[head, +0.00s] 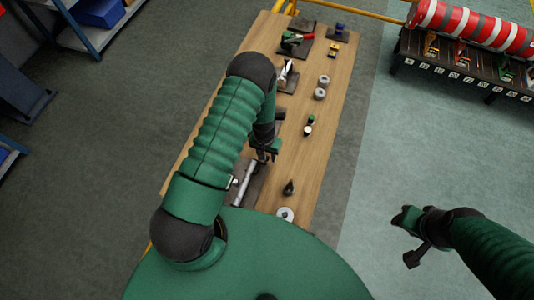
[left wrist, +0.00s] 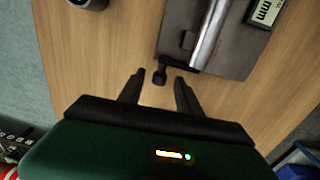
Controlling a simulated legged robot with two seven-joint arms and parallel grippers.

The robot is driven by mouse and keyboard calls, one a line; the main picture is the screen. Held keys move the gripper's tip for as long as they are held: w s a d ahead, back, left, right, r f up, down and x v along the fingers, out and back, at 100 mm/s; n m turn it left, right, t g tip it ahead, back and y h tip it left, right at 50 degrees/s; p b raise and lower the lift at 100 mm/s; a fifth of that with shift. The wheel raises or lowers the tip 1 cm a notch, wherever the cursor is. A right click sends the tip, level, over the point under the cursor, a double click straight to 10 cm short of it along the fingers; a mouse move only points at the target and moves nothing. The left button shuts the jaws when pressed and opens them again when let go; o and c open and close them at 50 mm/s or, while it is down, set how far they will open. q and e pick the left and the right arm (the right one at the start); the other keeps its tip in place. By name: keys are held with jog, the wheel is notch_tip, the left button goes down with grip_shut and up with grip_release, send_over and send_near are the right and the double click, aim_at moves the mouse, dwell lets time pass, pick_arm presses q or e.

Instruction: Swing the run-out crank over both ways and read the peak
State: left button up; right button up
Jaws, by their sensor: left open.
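The run-out rig is a dark grey plate (head: 255,190) with a silver shaft (head: 243,184) lying along it, on the wooden bench. The shaft also shows in the left wrist view (left wrist: 210,35). A small black crank knob (left wrist: 159,75) sticks out at the shaft's near end. My left gripper (left wrist: 159,88) is open, its two fingers on either side of the knob with gaps visible. A gauge display (left wrist: 265,12) marked "mm" is cut off by the frame edge; its reading cannot be made out. My right gripper (head: 408,238) hangs off the bench's right side, apart from everything.
The wooden bench (head: 335,110) also holds grey discs (head: 320,94), a dark knobbed piece (head: 289,187), a ring (head: 285,214) and tools on dark mats (head: 296,45). A rack with red-and-white rolls (head: 470,25) stands at upper right.

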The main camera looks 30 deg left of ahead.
pick_arm(q)
jog(key=shift+c, duration=0.4)
grip_shut()
jog(key=h+b, duration=0.1)
jog(key=b, duration=0.1)
jog(key=h+b, duration=0.1)
jog(key=b, duration=0.1)
jog(key=shift+a+r+t+h+b, duration=0.1)
jog(key=shift+a+t+h+b, duration=0.2)
jog(key=shift+s+r+h+b, duration=0.1)
jog(key=shift+r+h+b, duration=0.2)
jog(key=shift+r+b, duration=0.1)
jog(key=shift+r, duration=0.1)
